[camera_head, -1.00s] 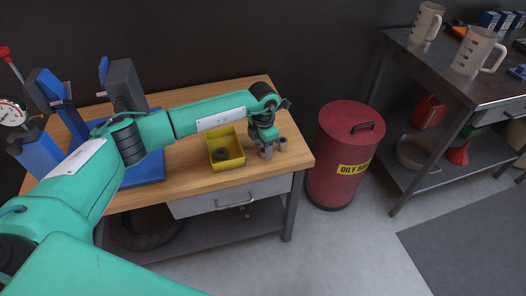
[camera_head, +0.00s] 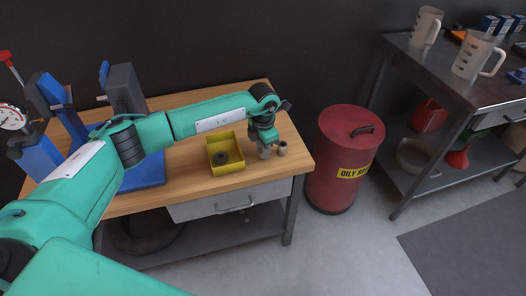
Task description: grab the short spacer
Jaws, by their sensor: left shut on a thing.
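My left gripper (camera_head: 265,148) points down over the right end of the wooden workbench (camera_head: 200,187). It is shut on a grey cylindrical spacer (camera_head: 265,154), partly hidden by the fingers. A second small grey, hollow cylinder (camera_head: 282,149) stands upright just right of the gripper, close beside it. I cannot tell from this view which of the two is shorter, nor whether the held one is clear of the bench top. My right gripper is not in view.
A yellow bin (camera_head: 226,168) holding a dark ring stands left of the gripper. Blue tooling (camera_head: 40,157) fills the bench's left side. A red oily-rag can (camera_head: 341,160) stands beyond the right edge. A metal shelf table (camera_head: 430,70) with jugs is farther right.

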